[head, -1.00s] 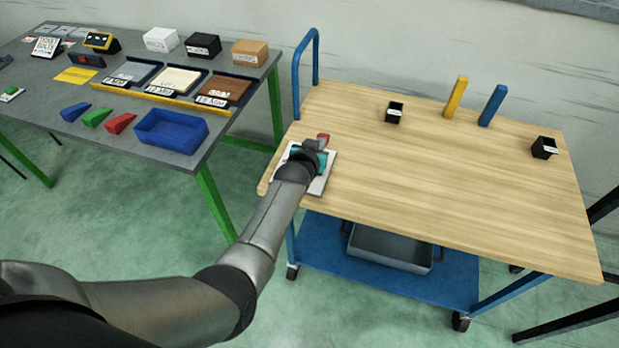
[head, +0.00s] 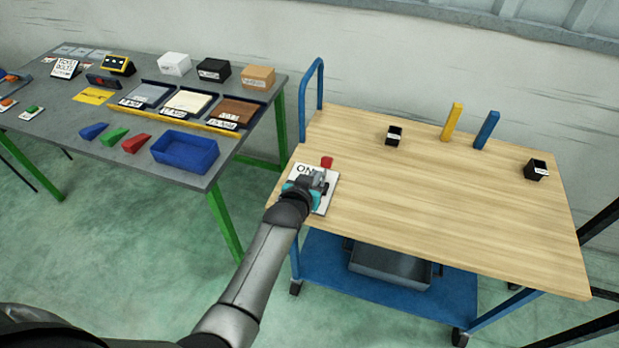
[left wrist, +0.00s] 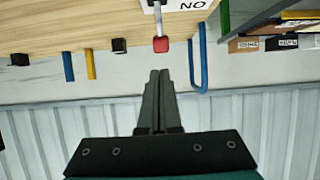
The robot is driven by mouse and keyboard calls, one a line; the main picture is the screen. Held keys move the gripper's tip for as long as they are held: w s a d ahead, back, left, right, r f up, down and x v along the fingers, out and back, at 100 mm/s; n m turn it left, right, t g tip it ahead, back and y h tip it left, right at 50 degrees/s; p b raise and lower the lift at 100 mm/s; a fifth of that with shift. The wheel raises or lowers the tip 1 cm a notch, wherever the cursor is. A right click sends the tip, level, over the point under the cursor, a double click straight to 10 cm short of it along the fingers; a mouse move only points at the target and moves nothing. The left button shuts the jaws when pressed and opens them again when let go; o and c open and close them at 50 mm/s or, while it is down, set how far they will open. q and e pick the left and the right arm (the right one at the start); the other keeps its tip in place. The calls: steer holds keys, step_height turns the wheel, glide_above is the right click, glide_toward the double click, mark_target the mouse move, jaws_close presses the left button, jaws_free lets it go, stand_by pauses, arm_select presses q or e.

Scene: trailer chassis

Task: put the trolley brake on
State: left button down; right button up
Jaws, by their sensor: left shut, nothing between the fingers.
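The trolley (head: 440,225) has a wooden top. The brake's white plate (head: 326,196), marked ON, lies at its left end. A lever with a red knob (head: 327,162) stands at the plate's far edge, right of the ON mark; the knob also shows in the left wrist view (left wrist: 161,44). My left gripper (head: 317,178) is over the plate, on the near side of the knob. In the left wrist view its fingers (left wrist: 160,73) are closed together and empty, pointing at the knob with a small gap in the picture. The gripper hides part of the plate. My right gripper is out of view.
A blue handle (head: 303,85) rises at the trolley's left end. Black boxes (head: 394,136), a yellow post (head: 451,122) and a blue post (head: 487,130) stand towards the back. A grey table (head: 60,125) with trays and wedges stands to the left. The trolley top's middle is clear.

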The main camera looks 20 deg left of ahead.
arm_select(q)
steer(key=shift+p+v, duration=0.45)
steer(key=shift+v, duration=1.75)
steer(key=shift+w+r, duration=0.15)
